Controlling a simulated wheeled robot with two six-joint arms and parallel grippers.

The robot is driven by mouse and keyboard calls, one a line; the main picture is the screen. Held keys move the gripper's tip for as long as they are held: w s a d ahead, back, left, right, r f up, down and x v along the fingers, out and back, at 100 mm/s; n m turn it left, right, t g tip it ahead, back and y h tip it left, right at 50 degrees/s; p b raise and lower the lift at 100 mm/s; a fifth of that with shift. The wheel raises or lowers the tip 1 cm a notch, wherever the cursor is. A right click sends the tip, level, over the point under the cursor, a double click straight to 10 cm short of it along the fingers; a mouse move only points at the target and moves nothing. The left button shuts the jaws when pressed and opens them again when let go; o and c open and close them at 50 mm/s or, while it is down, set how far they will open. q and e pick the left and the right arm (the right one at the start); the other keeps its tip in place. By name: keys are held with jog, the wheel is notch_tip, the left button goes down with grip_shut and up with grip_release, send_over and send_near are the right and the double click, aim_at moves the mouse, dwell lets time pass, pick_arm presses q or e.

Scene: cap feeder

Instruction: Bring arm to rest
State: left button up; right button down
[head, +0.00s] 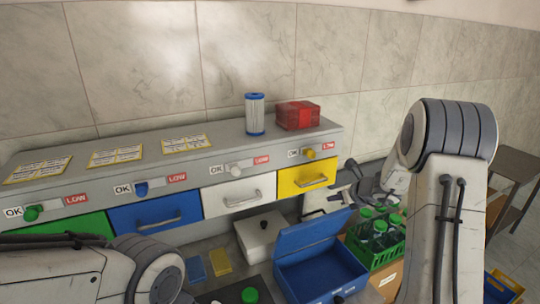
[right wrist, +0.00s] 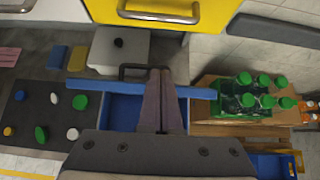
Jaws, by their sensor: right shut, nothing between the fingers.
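My right arm rises at the right of the head view and bends down behind the blue box. My right gripper (head: 328,200) shows small there, in front of the yellow drawer and partly hidden by my arm and the box lid. In the right wrist view its two dark fingers (right wrist: 162,100) are together with nothing between them. They overlap the open blue box (right wrist: 120,107) in that picture; whether they touch it I cannot tell. My left arm enters at the lower left of the head view, its gripper out of sight.
The blue box (head: 322,262) stands open beside a green crate of bottles (head: 376,257). A white lidded box (head: 262,236) is behind it. Green, blue, white and yellow drawers (head: 308,178) are shut. A dark mat (right wrist: 48,115) holds several caps.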

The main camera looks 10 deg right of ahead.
jog(key=s+a+n+g+y+b, duration=0.3)
jog(key=a+n, duration=0.6)
jog(key=a, duration=0.7)
jog(key=s+a+f+n+g+y+b, duration=0.15)
jog(key=s+a+n+g+b, duration=0.25)
jog(key=s+a+n, duration=0.85)
jog(key=s+a+f+n+g+h+b, duration=0.1)
jog(key=s+a+f+n+b, duration=0.1)
jog(key=s+a+n, duration=0.3)
jog(key=s+a+f+n+g+h+b, duration=0.1)
jog(key=s+f+n, duration=0.15)
jog(key=s, duration=0.45)
jog(key=s+d+f+n+h+b, duration=0.3)
jog(key=s+d+n, duration=0.1)
jog(key=s+n, duration=0.7)
jog(key=shift+s+n+g, duration=0.15)
jog(key=shift+n+g, duration=0.25)
jog(key=shift+n, duration=0.1)
jog(key=shift+h, duration=0.25)
